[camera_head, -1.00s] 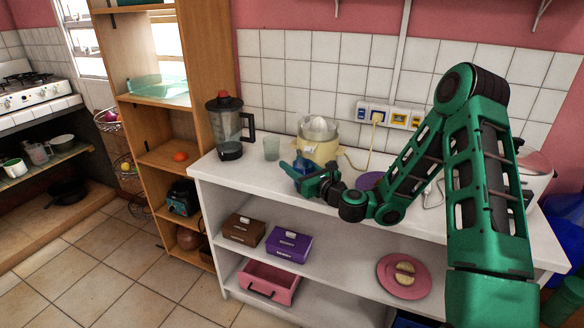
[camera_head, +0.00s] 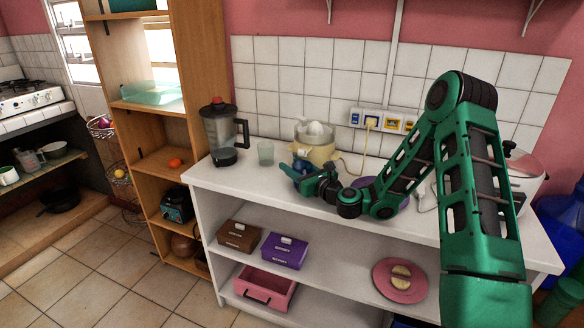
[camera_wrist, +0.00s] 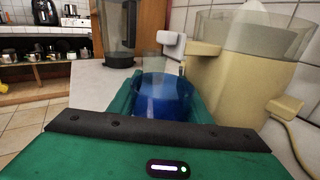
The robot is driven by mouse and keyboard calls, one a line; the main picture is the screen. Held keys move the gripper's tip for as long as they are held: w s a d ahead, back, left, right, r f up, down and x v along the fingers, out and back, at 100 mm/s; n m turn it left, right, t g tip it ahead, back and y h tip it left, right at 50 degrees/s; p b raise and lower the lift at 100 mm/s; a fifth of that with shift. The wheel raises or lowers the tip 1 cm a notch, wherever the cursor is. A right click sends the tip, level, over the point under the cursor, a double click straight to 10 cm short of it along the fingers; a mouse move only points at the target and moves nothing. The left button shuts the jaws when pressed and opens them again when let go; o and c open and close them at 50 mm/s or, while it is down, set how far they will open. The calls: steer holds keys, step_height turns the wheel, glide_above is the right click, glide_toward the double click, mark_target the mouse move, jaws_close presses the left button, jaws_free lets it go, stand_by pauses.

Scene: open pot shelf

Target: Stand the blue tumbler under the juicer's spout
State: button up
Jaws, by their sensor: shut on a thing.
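The blue tumbler (camera_wrist: 165,97) is upright between the fingers of my gripper (camera_wrist: 165,112), which is shut on it. In the head view the tumbler (camera_head: 301,167) is mostly hidden by my gripper (camera_head: 303,178), low over the counter in front of the juicer. The juicer (camera_head: 318,148) is cream-yellow with a clear bowl and white cone. In the wrist view the juicer (camera_wrist: 240,75) stands close on the right. Its pale spout (camera_wrist: 173,45) juts left, beyond the tumbler's rim. I cannot tell whether the tumbler's base touches the counter.
A clear glass (camera_head: 265,153) stands left of the juicer, with a blender (camera_head: 222,135) beyond it. A yellow cord runs from the juicer to the wall sockets (camera_head: 382,121). A purple plate (camera_head: 370,187) lies behind my arm. The counter's front left (camera_head: 235,178) is clear.

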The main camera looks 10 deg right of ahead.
steer(key=shift+f, duration=0.1)
steer(key=o, duration=1.2)
steer(key=shift+d, duration=0.1)
